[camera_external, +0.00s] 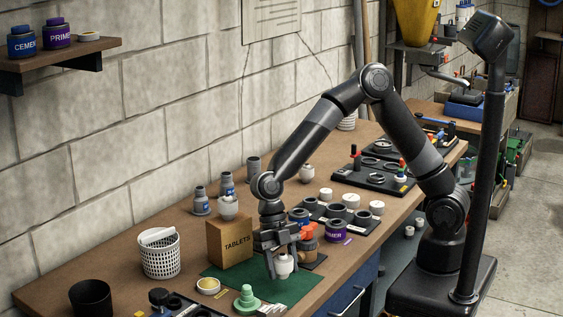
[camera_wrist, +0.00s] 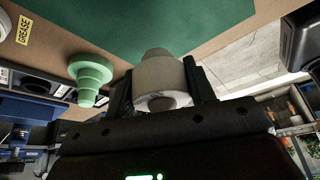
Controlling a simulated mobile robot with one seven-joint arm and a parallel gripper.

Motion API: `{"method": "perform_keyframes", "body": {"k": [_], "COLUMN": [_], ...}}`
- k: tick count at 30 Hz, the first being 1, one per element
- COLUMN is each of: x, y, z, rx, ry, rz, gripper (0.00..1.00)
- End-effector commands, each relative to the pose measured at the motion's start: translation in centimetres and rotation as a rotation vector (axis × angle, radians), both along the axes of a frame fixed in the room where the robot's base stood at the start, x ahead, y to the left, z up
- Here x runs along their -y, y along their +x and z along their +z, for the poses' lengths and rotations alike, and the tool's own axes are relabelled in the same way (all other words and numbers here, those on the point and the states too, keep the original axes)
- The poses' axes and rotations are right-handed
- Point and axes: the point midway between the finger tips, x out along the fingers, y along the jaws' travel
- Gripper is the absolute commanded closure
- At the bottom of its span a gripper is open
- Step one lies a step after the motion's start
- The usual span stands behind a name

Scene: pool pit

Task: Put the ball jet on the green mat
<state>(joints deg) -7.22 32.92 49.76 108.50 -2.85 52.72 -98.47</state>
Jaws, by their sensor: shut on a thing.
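The ball jet, a small whitish rounded fitting (camera_external: 284,266), is between the fingers of my gripper (camera_external: 283,262). My gripper is shut on it and points down over the green mat (camera_external: 291,291). In the wrist view the ball jet (camera_wrist: 160,76) shows as a pale grey round piece with a narrower end, between the two dark fingers (camera_wrist: 160,92). The green mat (camera_wrist: 195,20) fills the area beyond it. I cannot tell whether the ball jet touches the mat.
A green stepped plug (camera_external: 247,298) stands at the mat's front edge. A cardboard tablets box (camera_external: 229,243) stands at its back left. A grease tin (camera_external: 208,286) lies to the left. Purple primer tin (camera_external: 336,231) and several fittings stand behind right. A white basket (camera_external: 160,257) stands far left.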

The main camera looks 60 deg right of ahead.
Motion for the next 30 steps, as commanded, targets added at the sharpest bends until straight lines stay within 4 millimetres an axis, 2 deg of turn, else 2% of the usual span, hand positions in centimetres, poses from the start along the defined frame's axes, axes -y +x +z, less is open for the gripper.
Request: {"method": "perform_keyframes", "body": {"k": [9,19,20,27,30], "x": [0.0,0.0,0.0,0.0,0.0], "y": [-0.1,0.0,0.0,0.0,0.0], "z": [-3.7,-4.0,-4.0,-3.9,-3.9], "rx": [-0.001,0.0,0.0,0.0,0.0], "ry": [0.0,0.0,0.0,0.0,0.0], "rz": [0.0,0.0,0.0,0.0,0.0], "gripper": [0.73,0.73,0.49,0.29,0.29]}}
